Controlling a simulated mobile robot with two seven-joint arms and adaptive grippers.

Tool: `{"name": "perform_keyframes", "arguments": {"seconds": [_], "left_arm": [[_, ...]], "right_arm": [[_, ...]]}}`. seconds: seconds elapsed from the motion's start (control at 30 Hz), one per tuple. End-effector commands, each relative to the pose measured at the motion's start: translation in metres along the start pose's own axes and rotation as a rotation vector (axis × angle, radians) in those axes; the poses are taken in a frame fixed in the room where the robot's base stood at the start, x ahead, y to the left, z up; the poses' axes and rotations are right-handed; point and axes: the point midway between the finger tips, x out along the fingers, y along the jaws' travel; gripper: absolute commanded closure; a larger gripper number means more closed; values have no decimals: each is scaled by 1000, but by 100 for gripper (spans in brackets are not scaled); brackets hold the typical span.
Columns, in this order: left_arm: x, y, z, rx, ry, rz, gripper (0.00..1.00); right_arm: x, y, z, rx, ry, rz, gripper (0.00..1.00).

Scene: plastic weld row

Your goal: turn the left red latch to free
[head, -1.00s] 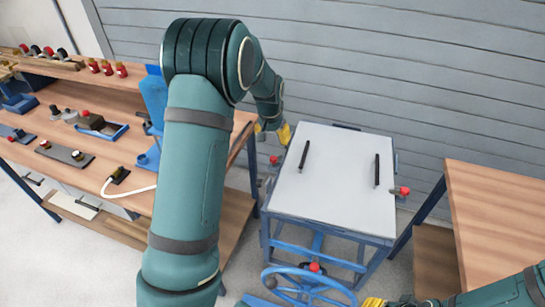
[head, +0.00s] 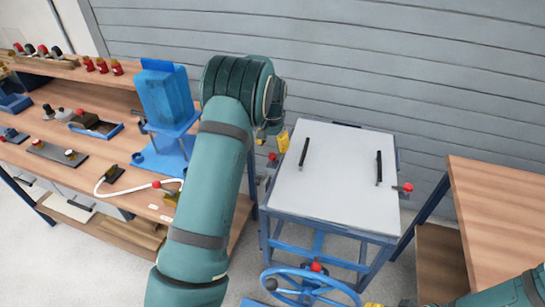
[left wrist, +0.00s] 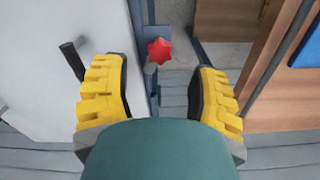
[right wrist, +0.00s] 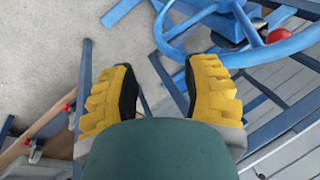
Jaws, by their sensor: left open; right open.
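The left red latch (head: 272,157) shows as a small red knob at the left edge of the white-topped blue stand (head: 335,200). In the left wrist view the red star-shaped knob (left wrist: 159,50) lies between and beyond my fingertips, with a gap around it. My left gripper (head: 282,141) has yellow fingers and is open and empty, just by the latch at the stand's left side. My right gripper (right wrist: 158,88) is open and empty over the floor near the blue handwheel; only a yellow tip shows in the head view. Another red latch (head: 404,188) is at the right edge.
Two black handles (head: 304,152) lie on the white top. A wooden bench (head: 60,150) with fixtures and a blue machine (head: 165,98) stands left; another wooden table (head: 505,205) stands right.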

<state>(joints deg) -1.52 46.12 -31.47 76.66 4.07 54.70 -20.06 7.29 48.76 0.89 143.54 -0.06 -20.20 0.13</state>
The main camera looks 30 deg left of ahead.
Motion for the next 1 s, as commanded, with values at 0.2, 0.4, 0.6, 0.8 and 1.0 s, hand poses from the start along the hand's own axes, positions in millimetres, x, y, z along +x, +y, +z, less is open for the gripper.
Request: {"name": "perform_keyframes", "arguments": {"seconds": [0.2,0.4,0.6,0.8,1.0], "left_arm": [[34,0,0,-1,0,0,41],[46,0,0,-1,1,0,41],[47,0,0,-1,2,0,41],[47,0,0,0,1,0,74],[47,0,0,-1,2,0,100]], "right_arm": [[8,3,-1,0,4,0,53],[9,4,-1,-1,5,0,53],[9,3,-1,-1,5,0,53],[9,3,-1,-1,5,0,53],[9,3,-1,-1,5,0,53]]}}
